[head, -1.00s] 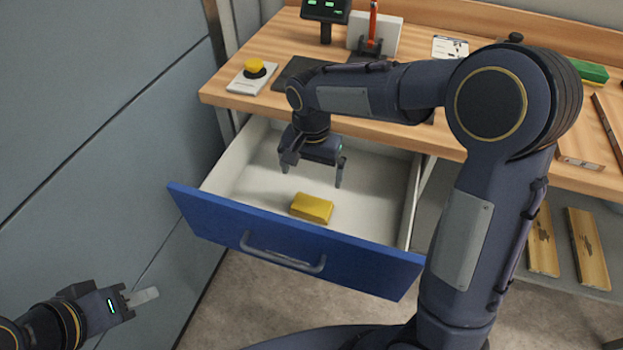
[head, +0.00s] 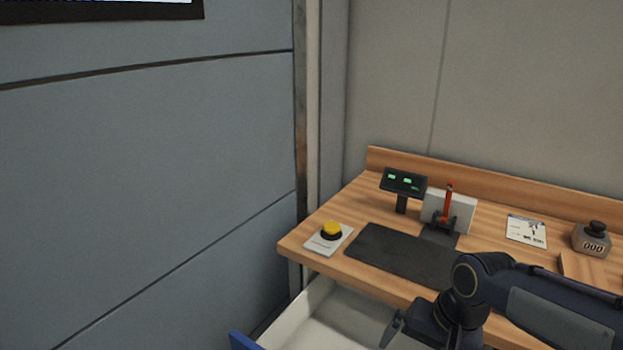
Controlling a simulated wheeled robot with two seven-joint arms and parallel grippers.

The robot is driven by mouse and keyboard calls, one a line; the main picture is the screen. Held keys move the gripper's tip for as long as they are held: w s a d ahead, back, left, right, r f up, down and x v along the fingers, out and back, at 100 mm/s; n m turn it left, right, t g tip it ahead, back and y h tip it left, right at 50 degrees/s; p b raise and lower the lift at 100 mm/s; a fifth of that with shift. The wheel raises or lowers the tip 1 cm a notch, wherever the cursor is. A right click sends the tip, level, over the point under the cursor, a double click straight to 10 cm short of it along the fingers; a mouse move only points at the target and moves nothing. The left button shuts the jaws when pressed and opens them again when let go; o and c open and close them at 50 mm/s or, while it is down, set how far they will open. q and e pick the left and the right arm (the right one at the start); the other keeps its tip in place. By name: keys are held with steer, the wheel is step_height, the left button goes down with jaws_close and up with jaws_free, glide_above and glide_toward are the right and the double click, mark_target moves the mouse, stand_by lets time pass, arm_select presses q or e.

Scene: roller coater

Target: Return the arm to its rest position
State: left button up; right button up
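My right arm comes in from the lower right in the head view. Its wrist bends down over the open drawer (head: 318,326), in front of the wooden bench. My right gripper (head: 396,338) is cut off by the bottom edge; one finger shows on its left side and the other is hidden, so its opening cannot be seen. My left gripper is out of the picture. The yellow block inside the drawer is not visible now.
The wooden bench (head: 300,246) holds a yellow button box (head: 330,232), a dark mat (head: 395,252), a small display (head: 404,182), a red-handled lever (head: 448,204), a card (head: 526,230) and a grey counter (head: 591,240). A grey wall (head: 150,190) stands at left.

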steer(key=s+d+r+n+t+p, duration=0.1)
steer(key=s+r+t+p, duration=0.1)
steer(key=s, duration=0.5)
steer(key=s+r+n+t+y+p, duration=0.1)
steer(key=s+r+n+t+p, duration=0.1)
steer(key=s, duration=0.5)
step_height(320, 180, up, 2)
steer(key=shift+d+r+p, duration=0.25)
steer(key=shift+d+p, duration=0.1)
steer(key=shift+p, duration=0.35)
